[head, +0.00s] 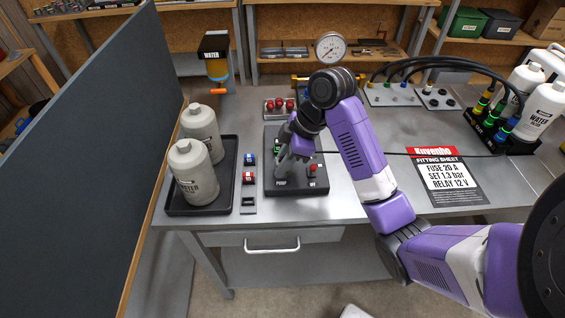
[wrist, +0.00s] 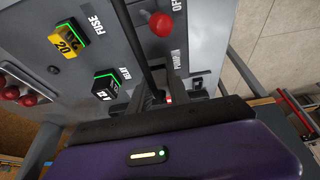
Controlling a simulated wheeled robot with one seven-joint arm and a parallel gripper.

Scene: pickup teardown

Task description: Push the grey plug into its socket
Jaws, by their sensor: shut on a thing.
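My gripper (head: 282,168) reaches down over the dark control panel (head: 297,187), close to its front left part by the PUMP label. In the wrist view its fingers (wrist: 176,92) are shut, and a black cable (wrist: 146,60) runs down to them. The grey plug is between the fingers but mostly hidden, with only a small red and white detail showing there. The socket is hidden by the fingers, so I cannot tell how far the plug is in. The PUMP A lettering (wrist: 180,55) and a red knob (wrist: 162,24) marked OFF are beside the fingers.
A yellow fuse (wrist: 66,42) and a black relay (wrist: 106,86) with a green edge sit on the panel. A black tray (head: 229,200) with two water bottles is at left. A fitting sheet (head: 447,175) lies at right. A thin cable (head: 400,154) crosses the bench behind my arm.

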